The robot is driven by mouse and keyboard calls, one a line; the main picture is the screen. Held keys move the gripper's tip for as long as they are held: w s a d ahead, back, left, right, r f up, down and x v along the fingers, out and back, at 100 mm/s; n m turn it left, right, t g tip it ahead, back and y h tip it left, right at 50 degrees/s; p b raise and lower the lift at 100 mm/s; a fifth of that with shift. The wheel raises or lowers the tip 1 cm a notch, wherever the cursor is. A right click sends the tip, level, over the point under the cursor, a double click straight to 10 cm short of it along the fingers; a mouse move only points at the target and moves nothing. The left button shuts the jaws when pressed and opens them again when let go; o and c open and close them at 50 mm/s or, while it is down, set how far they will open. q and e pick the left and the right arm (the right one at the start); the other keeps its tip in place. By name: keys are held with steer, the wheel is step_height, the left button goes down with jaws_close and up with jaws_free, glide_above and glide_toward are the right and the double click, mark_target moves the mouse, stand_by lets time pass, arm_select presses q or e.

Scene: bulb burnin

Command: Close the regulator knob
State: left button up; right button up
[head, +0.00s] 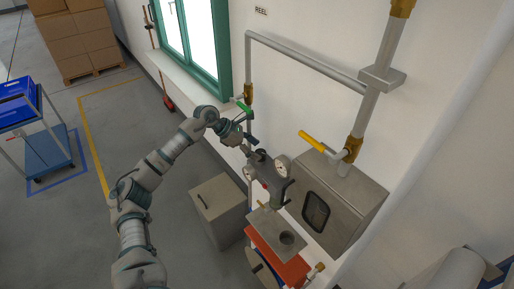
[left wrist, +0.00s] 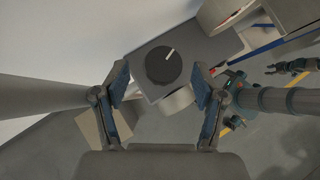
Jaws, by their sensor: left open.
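My left gripper (head: 249,141) reaches in from the left to the regulator (head: 266,172), a grey body with two round gauges, beside the wall. In the left wrist view the regulator knob (left wrist: 163,65) is a dark round disc with a white mark pointing to the upper right. It faces the camera, in the gap between the fingertips of the left gripper (left wrist: 160,84). The gripper is open, with a finger on either side and not closed on the knob. In the head view I cannot make out the knob clearly. What seems to be my right gripper (left wrist: 284,68) shows small at the right.
A yellow lever (head: 312,142) and a grey cabinet (head: 345,200) are right of the regulator. A green-handled valve (head: 244,106) sits on the pipe just above my gripper. A grey box (head: 217,205) stands below.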

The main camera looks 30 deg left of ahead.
mark_target(262, 152)
arm_select(q)
steer(key=d, duration=0.1)
steer(key=w+d+f, duration=0.1)
steer(key=d, duration=0.1)
steer(key=shift+w+d+f, duration=0.1)
steer(key=shift+d+f, duration=0.1)
steer(key=shift+d, duration=0.05)
steer(key=shift+a+f, duration=0.1)
steer(key=shift+a, duration=0.4)
steer(key=shift+a+f, duration=0.2)
steer(key=shift+a, duration=0.65)
steer(key=c, duration=1.1)
steer(key=shift+s+d+r, duration=0.15)
steer(key=shift+s+d, duration=0.05)
steer(key=shift+c, duration=0.2)
steer(key=shift+d, duration=0.4)
steer(key=shift+w+r, duration=0.1)
arm_select(e)
steer(key=shift+d+r, duration=0.15)
steer(key=shift+d, duration=0.55)
steer(key=shift+d+r, duration=0.1)
steer(key=shift+d, duration=0.6)
